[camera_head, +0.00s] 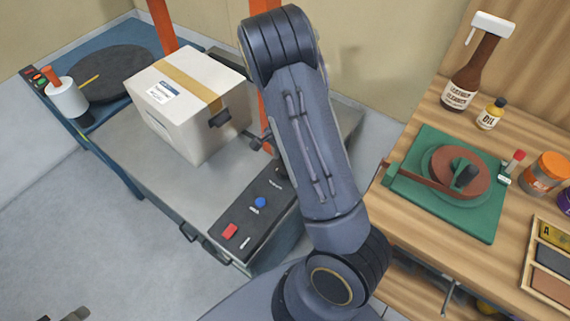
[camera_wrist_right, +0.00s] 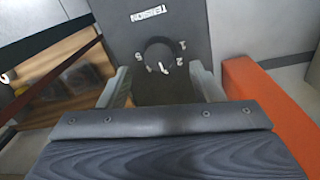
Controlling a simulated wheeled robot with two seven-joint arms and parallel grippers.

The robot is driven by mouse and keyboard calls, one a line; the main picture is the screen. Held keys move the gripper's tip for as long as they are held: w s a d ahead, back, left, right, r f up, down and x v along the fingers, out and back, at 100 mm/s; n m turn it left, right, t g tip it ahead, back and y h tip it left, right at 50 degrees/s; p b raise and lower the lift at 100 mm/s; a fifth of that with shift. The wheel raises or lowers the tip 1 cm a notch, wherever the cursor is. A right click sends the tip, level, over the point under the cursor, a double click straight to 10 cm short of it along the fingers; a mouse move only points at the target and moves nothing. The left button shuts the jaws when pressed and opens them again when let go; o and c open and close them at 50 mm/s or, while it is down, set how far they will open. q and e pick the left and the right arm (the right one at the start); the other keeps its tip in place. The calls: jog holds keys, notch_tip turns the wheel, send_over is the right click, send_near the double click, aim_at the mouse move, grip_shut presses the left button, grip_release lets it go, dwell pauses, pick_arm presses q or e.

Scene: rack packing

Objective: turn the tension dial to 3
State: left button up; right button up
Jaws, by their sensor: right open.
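The tension dial (camera_wrist_right: 158,52) is a dark round knob on a grey panel (camera_wrist_right: 190,22) in the right wrist view.
A blue button (camera_head: 260,202) and red button (camera_head: 230,231) sit on the panel. A taped carton (camera_head: 185,95) stands behind it. An orange post (camera_wrist_right: 262,105) is close on the right in the wrist view. A workbench (camera_head: 410,215) with a green mat (camera_head: 470,225) is at right.

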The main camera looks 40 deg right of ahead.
jog(key=shift+w+r, duration=0.1)
jog(key=shift+r, duration=1.75)
